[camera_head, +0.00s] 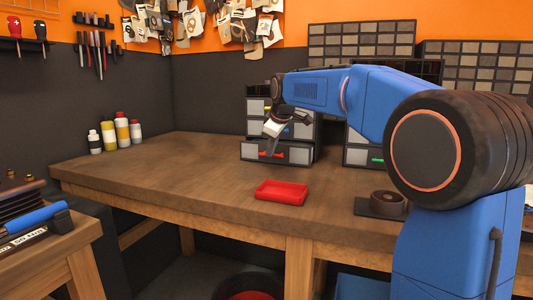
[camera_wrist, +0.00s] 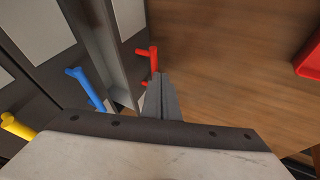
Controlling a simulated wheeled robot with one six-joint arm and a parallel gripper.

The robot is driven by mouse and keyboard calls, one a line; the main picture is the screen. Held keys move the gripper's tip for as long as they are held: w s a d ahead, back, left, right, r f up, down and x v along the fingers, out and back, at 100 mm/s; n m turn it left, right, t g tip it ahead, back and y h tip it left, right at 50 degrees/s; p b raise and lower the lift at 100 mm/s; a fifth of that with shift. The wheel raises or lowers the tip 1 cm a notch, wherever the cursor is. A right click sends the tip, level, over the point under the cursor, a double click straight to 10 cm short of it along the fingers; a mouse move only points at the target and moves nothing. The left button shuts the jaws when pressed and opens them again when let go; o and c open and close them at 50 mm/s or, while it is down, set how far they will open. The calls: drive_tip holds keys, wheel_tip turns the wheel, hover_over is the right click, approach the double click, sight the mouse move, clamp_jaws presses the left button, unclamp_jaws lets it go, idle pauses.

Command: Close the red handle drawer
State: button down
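The red handle (camera_head: 271,154) is on the bottom drawer (camera_head: 293,154) of a small dark drawer cabinet with light grey fronts at the back of the workbench. That drawer appears to stick out a little past the ones above. In the wrist view, the red handle (camera_wrist: 153,59) lies just beyond the fingertips. My gripper (camera_wrist: 158,80) points at the handle with its fingers together, holding nothing visible. In the head view, my gripper (camera_head: 269,146) hangs in front of the cabinet, just above the red handle. I cannot tell whether it touches it.
A blue handle (camera_wrist: 86,88) and a yellow handle (camera_wrist: 17,126) mark the drawers above. A red tray (camera_head: 281,192) lies on the wooden bench (camera_head: 190,170) in front. A second cabinet (camera_head: 358,153) with a green handle stands right. Bottles (camera_head: 122,130) stand back left.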

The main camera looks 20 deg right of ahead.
sight(277, 149)
drive_tip(key=w+d, duration=0.2)
drive_tip(key=w, duration=0.1)
drive_tip(key=w+d, duration=0.2)
drive_tip(key=shift+w, duration=0.2)
drive_tip(key=shift+s+a, duration=0.1)
